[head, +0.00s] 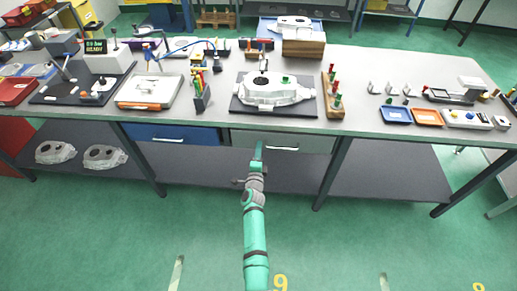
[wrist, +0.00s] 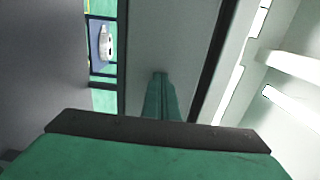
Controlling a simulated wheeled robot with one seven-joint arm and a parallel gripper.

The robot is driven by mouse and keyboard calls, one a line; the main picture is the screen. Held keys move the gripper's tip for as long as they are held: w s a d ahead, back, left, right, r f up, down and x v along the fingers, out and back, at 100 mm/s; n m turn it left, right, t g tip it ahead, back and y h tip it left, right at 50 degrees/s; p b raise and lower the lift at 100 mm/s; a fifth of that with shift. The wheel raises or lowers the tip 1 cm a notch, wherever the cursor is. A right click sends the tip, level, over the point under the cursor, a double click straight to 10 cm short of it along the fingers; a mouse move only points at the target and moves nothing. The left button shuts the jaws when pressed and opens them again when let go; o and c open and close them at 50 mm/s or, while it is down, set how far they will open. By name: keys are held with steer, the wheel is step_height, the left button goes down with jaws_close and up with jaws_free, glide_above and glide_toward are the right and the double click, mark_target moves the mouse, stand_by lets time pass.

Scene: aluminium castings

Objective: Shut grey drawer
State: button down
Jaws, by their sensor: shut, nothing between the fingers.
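The grey drawer (head: 305,144) is under the workbench top, right of the blue drawer, with a pale bar handle (head: 285,148) on its front. I cannot tell for sure from this angle how far it stands out. My gripper (head: 259,147) is at the left part of the drawer front, left of the handle. In the wrist view its green fingers (wrist: 160,95) are together and empty, in front of a grey surface. Whether the fingertips touch the drawer is not clear.
The blue drawer (head: 172,134) is to the left under the same bench (head: 220,118). A lower shelf (head: 205,170) runs below, with two castings (head: 104,157) at its left. A table leg (head: 333,172) stands right of my arm. The green floor in front is clear.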

steer(key=shift+w+r, duration=0.15)
steer(key=shift+w, duration=0.05)
steer(key=shift+w+r, duration=0.1)
steer(key=s, duration=1.4)
steer(key=shift+s+f, duration=0.25)
steer(key=shift+s, duration=0.05)
